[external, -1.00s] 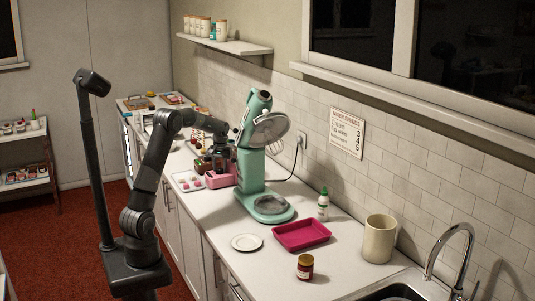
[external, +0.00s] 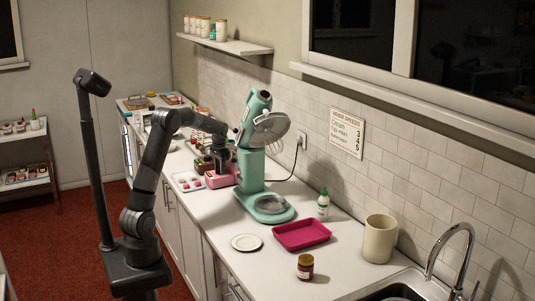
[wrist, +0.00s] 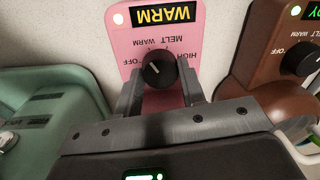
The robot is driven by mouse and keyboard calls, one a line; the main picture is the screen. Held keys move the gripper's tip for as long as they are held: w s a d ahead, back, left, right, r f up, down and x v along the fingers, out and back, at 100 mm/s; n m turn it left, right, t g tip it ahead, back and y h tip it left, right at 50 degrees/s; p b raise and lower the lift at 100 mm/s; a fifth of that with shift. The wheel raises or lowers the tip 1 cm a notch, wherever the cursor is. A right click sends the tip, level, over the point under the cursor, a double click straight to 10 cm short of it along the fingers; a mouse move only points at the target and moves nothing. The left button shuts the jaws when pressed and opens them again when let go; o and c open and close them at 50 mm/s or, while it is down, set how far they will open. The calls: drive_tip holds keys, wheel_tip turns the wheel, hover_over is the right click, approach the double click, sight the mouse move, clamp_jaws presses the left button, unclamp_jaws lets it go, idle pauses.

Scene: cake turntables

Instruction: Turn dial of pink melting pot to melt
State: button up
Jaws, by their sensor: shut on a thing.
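The pink melting pot (external: 221,180) stands on the counter behind the green mixer, partly hidden by my arm in the external view. In the wrist view the front panel of the pink melting pot (wrist: 125,47) appears upside down, with a lit display (wrist: 165,14) reading WARM and printed labels including MELT, WARM and HIGH. Its round black dial (wrist: 158,68) has a white pointer mark. My gripper (wrist: 161,84) is shut on the dial, with a finger on each side of it. The finger contact is partly hidden.
A brown melting pot (wrist: 265,55) stands close on the right in the wrist view. The green stand mixer (external: 250,165) is close on the other side. A magenta tray (external: 302,236), white plate (external: 246,242) and jar (external: 305,267) lie farther forward on the counter.

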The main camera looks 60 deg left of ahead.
sight(219, 169)
drive_tip(key=m, duration=0.5)
drive_tip(key=shift+s+m, duration=0.1)
drive_tip(key=shift+m, duration=0.2)
drive_tip(key=m, duration=0.4)
drive_tip(key=shift+m+t, duration=0.4)
drive_tip(key=shift+m, duration=0.3)
drive_tip(key=o, duration=0.7)
drive_tip(key=shift+r, duration=0.15)
drive_tip(key=r, duration=1)
drive_tip(key=shift+s+d+r, duration=0.2)
drive_tip(key=shift+s+r, duration=0.05)
drive_tip(key=shift+r, duration=0.05)
